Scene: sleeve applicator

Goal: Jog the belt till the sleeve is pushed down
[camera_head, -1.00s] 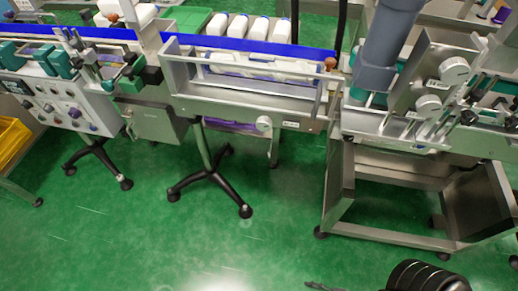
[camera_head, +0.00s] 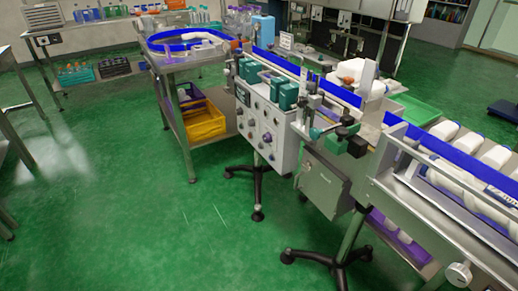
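The conveyor belt runs along a blue guide rail (camera_head: 330,88) from the upper middle to the lower right. A grey control panel (camera_head: 265,122) with several knobs and buttons is fixed to the belt's near side at the middle; its labels are too small to read. Neither of my grippers shows in the head view.
A round table with a blue rim (camera_head: 185,45) stands at the upper middle, with a yellow crate (camera_head: 203,124) below it. A grey cabinet (camera_head: 325,186) and black-footed stands (camera_head: 258,190) are under the line. Green floor (camera_head: 130,220) is clear at the lower left.

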